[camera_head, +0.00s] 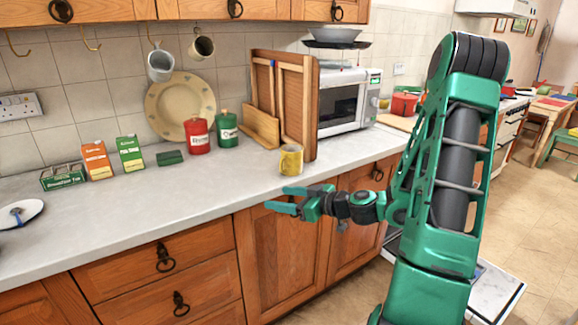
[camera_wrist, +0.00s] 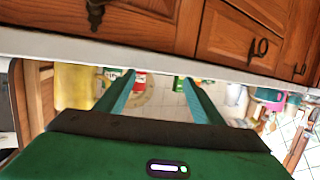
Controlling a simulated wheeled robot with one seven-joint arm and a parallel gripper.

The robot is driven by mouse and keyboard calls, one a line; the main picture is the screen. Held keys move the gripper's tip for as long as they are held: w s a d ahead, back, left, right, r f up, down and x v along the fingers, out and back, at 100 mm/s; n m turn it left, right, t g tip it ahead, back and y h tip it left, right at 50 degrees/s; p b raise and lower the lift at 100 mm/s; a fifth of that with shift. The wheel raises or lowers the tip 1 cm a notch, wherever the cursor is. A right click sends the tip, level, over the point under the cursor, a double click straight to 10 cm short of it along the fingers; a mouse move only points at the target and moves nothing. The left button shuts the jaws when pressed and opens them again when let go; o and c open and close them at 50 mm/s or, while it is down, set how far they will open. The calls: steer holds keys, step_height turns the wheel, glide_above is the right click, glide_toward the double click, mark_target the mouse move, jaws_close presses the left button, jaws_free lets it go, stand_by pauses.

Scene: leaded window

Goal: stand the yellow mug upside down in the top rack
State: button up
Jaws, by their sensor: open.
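The yellow mug (camera_head: 291,159) stands on the worktop near its front edge, in front of the wooden boards. It also shows as a yellow shape at the left of the wrist view (camera_wrist: 75,85), where the scene appears upside down. My gripper (camera_head: 277,199) is open and empty, with its fingers level in front of the worktop edge. It is nearer than the mug and below it in the head view, apart from it. In the wrist view the open fingers (camera_wrist: 158,77) point towards the counter, the mug beside them. I cannot make out the top rack.
A white, dark-edged panel (camera_head: 497,290), perhaps an open appliance door, lies low behind my arm. Wooden boards (camera_head: 290,105) and a microwave (camera_head: 345,100) stand behind the mug. Red (camera_head: 197,136) and green (camera_head: 227,130) canisters stand left of it.

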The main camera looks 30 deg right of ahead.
mark_target(298, 165)
steer(key=w+d+r+m+t+h, duration=0.1)
steer(key=w+d+h, duration=0.1)
steer(key=d, duration=0.2)
steer(key=w+d+r+m+t+h, duration=0.1)
steer(key=w+d+m, duration=0.1)
steer(key=d, duration=0.2)
steer(key=w+d+r+m+t+h, duration=0.1)
steer(key=w+d+t+h, duration=0.1)
steer(key=d, duration=0.2)
steer(key=shift+r+m+h, duration=0.1)
steer(key=shift+m+h, duration=0.2)
steer(key=shift+w+f, duration=0.2)
steer(key=shift+w, duration=2.95)
steer(key=shift+c, duration=0.3)
steer(key=c, duration=1)
steer(key=shift+r, duration=0.1)
